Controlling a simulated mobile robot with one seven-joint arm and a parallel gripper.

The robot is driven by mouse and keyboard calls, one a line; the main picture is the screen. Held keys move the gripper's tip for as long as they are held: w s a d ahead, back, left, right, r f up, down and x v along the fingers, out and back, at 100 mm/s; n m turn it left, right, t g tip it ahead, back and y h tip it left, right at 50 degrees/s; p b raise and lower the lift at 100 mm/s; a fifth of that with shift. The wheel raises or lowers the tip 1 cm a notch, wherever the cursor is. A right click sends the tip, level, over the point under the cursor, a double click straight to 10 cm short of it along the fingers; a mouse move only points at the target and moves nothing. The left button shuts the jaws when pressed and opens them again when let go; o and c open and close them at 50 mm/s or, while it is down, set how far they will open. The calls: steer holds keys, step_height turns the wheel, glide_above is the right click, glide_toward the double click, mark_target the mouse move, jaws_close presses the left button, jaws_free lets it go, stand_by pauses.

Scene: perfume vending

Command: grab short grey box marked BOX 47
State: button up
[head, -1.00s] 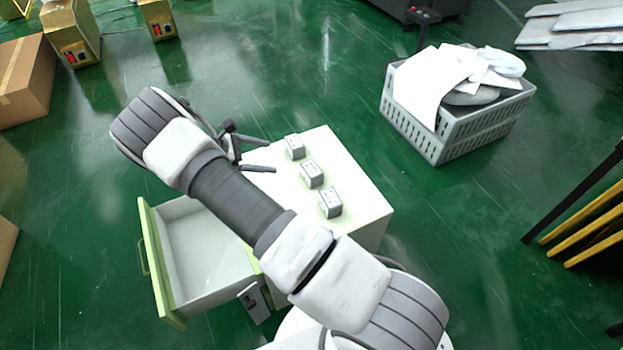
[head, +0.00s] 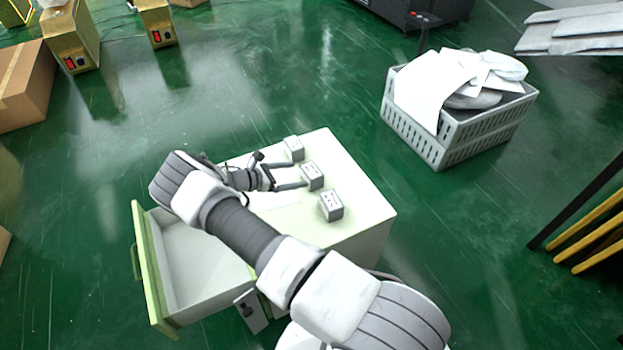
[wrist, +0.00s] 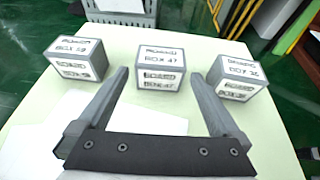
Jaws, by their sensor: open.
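Three short grey boxes with white labels stand in a row on the cabinet top (head: 358,208). The middle one (wrist: 160,68) reads BOX 47 in the wrist view; it is the middle box (head: 312,177) in the head view. The left box (wrist: 77,59) and the right box (wrist: 238,78) carry other, blurred numbers. My gripper (wrist: 159,80) is open and empty. Its two fingers point at the BOX 47 box, with their tips just short of its near face or beside its edges; contact cannot be told.
An open, empty drawer (head: 145,265) juts from the cabinet's left side. A grey crate (head: 430,150) with white sheets stands on the floor at the back right. White paper (wrist: 140,120) lies on the cabinet top under my gripper.

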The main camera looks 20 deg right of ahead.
mark_target(307, 172)
steer(key=shift+r+b+x, duration=0.2)
steer(key=shift+b+x, duration=0.8)
steer(key=shift+x, duration=2.55)
steer(key=c, duration=1.1)
steer(key=shift+r, duration=0.1)
step_height(307, 172, up, 5)
steer(key=shift+f+p, duration=0.1)
steer(key=shift+p, duration=1.1)
steer(key=s+a+r+p, duration=0.1)
steer(key=s+r, duration=0.1)
steer(key=s, duration=0.1)
steer(key=s+a+r+p, duration=0.1)
steer(key=s+r+p, duration=0.1)
steer(key=s, duration=0.2)
steer(key=s+a+r+p, duration=0.1)
steer(key=s+a+r, duration=0.1)
steer(key=s, duration=0.2)
steer(key=shift+r, duration=0.1)
